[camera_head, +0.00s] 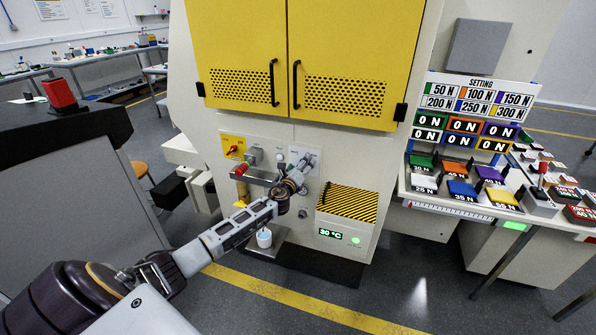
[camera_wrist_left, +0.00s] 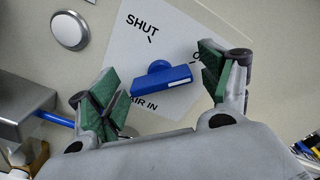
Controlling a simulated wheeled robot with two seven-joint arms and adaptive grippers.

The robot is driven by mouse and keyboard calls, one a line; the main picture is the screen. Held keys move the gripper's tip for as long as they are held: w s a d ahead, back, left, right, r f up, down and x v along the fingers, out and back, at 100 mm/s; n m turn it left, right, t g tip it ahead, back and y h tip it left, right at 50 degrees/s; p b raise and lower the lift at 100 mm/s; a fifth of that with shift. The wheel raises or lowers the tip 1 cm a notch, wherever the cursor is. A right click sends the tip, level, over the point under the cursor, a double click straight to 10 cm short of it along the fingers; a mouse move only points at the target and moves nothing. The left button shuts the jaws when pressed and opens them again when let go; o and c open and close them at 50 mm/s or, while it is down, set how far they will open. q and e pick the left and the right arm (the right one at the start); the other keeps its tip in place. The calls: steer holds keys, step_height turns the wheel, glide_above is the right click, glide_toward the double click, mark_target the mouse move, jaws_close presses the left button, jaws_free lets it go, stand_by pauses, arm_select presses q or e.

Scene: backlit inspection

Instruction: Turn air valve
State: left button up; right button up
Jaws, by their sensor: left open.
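The blue air valve handle (camera_wrist_left: 162,82) sits on a white label plate (camera_wrist_left: 137,52) in the left wrist view. The plate reads "SHUT" at upper left and "AIR IN" at lower left; a word starting with "O" at right is partly hidden by a finger. The handle's long bar lies nearly level, tilted slightly up to the right. My left gripper (camera_wrist_left: 163,90) is open, its green pads on either side of the handle with gaps visible. In the head view, my left gripper (camera_head: 297,174) is at the machine front and covers most of the valve. My right gripper is not in view.
A round silver button (camera_wrist_left: 70,29) and a metal box with a blue hose (camera_wrist_left: 60,121) are left of the valve. In the head view, a yellow-black striped box (camera_head: 347,202) stands right of the gripper, and a yellow switch plate (camera_head: 232,147) is at left. Yellow doors (camera_head: 335,50) are above.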

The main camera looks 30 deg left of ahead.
arm_select(q)
steer(key=shift+s, duration=0.25)
steer(key=v, duration=1.1)
steer(key=shift+s, duration=0.25)
stand_by(0.3)
steer(key=shift+f, duration=0.2)
stand_by(0.5)
